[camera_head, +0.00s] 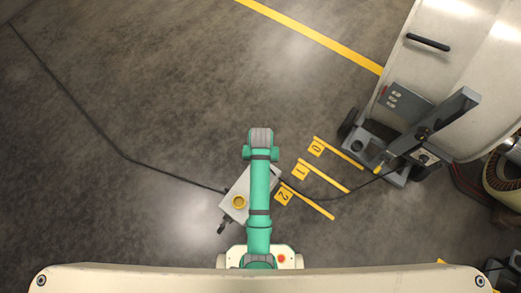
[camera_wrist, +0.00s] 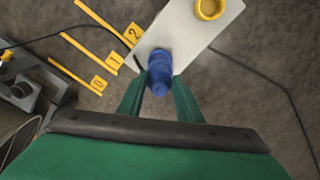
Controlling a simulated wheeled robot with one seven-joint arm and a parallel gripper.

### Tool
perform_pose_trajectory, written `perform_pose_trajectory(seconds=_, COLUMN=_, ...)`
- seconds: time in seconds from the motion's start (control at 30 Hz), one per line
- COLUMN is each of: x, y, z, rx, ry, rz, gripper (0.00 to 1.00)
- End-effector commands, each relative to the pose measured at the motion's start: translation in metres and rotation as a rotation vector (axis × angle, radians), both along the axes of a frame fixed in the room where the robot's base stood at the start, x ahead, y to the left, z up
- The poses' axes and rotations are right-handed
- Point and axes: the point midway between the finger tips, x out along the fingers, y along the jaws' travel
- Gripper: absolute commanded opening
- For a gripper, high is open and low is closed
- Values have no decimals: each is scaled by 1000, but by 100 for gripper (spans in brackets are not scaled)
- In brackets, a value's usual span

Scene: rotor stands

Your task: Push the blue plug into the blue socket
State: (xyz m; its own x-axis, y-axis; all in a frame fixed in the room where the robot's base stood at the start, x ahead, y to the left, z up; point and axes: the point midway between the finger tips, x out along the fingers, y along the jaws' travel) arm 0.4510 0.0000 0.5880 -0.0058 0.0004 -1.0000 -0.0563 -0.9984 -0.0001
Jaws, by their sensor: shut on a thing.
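My gripper (camera_wrist: 159,84) shows in the wrist view with its two green fingers closed on a blue plug (camera_wrist: 160,72). The plug's far end overlaps the near edge of a pale box (camera_wrist: 185,32). A blue ring shows at that end, but I cannot tell whether it is the socket or part of the plug, or whether the two touch. In the head view the box (camera_head: 229,211) lies partly under my green arm, which hides the plug and my fingers.
A yellow ring (camera_head: 239,202) sits on the box. A dark cable (camera_head: 126,159) crosses the floor to the box, and another runs right to a grey wheeled stand (camera_head: 387,142). Yellow floor marks (camera_head: 323,175) numbered 0, 1 and 2 lie between.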

Motion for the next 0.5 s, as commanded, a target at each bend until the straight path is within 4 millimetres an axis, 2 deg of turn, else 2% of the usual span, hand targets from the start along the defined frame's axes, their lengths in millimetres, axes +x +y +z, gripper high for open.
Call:
perform_pose_trajectory(seconds=0.33, x=0, y=0, z=-21, rx=0, ry=1, rz=0, gripper=0)
perform_pose_trajectory(seconds=0.5, x=0, y=0, z=-20, rx=0, ry=0, rz=0, gripper=0)
